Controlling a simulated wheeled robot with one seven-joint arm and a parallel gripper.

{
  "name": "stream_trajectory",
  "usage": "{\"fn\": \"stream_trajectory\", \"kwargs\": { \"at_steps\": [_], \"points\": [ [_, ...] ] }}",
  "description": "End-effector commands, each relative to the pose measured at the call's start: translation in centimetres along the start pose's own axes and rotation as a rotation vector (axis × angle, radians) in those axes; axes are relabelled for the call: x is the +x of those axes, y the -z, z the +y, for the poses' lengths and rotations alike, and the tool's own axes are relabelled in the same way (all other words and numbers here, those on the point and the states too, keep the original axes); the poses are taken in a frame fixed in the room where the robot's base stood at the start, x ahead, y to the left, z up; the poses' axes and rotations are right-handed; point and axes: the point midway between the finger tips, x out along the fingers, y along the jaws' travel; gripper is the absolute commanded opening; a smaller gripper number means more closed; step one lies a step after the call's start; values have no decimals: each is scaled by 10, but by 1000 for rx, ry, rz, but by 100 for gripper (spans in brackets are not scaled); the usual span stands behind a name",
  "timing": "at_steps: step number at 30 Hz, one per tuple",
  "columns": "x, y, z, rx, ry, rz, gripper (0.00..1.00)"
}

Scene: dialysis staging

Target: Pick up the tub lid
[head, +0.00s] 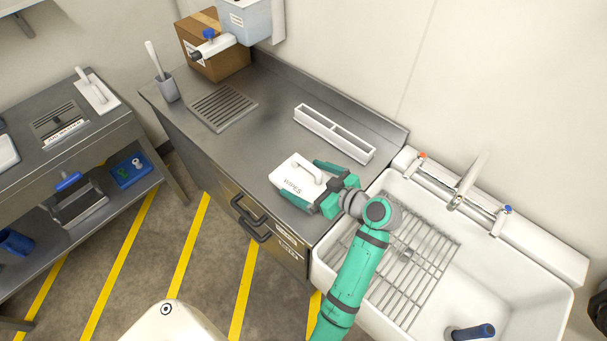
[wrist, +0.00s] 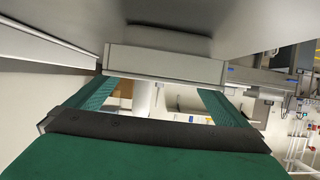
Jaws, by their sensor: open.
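The tub lid (head: 293,171) is a white, roughly square piece with a raised handle on top and the word WIPES on its front part. It lies at the counter's sink-side end in the head view. My gripper (head: 300,180) is open, with one green finger along the lid's far side and one along its near side. Whether the fingers touch it cannot be told. In the wrist view, both fingers reach toward a pale grey body, probably the lid or tub, close ahead. What lies under the lid is mostly hidden.
The white sink (head: 513,265) with a wire rack (head: 425,262) is to the right. A drain grate (head: 223,107), a grey cup (head: 167,90) and a cardboard box (head: 226,62) are farther left. The counter between is clear.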

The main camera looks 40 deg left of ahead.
Motion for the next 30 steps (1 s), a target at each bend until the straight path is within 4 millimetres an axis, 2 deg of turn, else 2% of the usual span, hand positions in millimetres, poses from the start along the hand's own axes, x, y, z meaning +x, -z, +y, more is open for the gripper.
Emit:
{"fn": "stream_trajectory", "kwargs": {
  "at_steps": [3,6,14,15,19,30],
  "points": [
    [16,0,-1,0,1,-1,100],
    [25,1,0,0,0,0,100],
    [28,1,0,0,-2,0,100],
    [28,1,0,0,-2,0,98],
    [28,1,0,0,-2,0,67],
    [26,3,0,-1,-3,1,67]
  ]
}}
